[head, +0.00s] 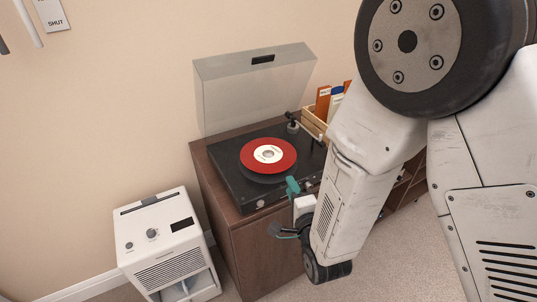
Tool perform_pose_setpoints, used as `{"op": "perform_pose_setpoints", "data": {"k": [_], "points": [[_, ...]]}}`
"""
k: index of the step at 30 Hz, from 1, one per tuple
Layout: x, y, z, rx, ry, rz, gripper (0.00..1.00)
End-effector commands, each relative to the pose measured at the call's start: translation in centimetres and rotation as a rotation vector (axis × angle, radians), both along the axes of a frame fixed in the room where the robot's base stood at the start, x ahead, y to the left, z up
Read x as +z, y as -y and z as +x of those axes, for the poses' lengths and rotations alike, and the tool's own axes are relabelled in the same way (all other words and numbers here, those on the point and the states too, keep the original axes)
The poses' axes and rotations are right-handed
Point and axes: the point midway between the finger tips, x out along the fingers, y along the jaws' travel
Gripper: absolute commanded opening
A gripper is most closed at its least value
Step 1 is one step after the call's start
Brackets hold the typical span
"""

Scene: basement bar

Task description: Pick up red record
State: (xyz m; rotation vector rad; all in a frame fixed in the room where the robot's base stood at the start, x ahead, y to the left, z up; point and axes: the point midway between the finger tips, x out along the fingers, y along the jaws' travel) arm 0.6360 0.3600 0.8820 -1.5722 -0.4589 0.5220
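The red record (267,155) with a white centre label lies flat on the black turntable (234,182), above a larger dark platter. The turntable's clear lid is raised. My gripper (283,208) is in front of the turntable's front edge, to the lower right of the record and apart from it in the picture. Its two teal fingertips are spread well apart, with nothing seen between them. My arm hides part of the turntable's right side and the cabinet behind it.
The turntable stands on a brown wooden cabinet (262,249). The raised lid (255,90) is behind it. A tonearm (294,123) stands right of the record. A wooden crate of sleeves (313,122) is farther right. A white dehumidifier-like appliance (165,240) stands on the floor at left.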

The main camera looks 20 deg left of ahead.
Motion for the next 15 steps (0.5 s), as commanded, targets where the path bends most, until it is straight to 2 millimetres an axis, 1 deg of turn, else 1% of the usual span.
{"op": "perform_pose_setpoints", "data": {"k": [1, 2, 5, 13, 15], "points": [[-0.5, -0.4, -0.7, 0.01, 0.005, 0.023, 0.28], [-0.6, -0.5, -0.9, 0.013, 0.01, 0.037, 0.28], [-0.7, -0.9, -1.0, 0.019, 0.017, 0.064, 0.28], [-0.6, -2.6, 1.5, 0.02, 0.02, 0.069, 0.28], [-0.5, -3.1, 2.4, 0.019, 0.021, 0.068, 0.28]]}}
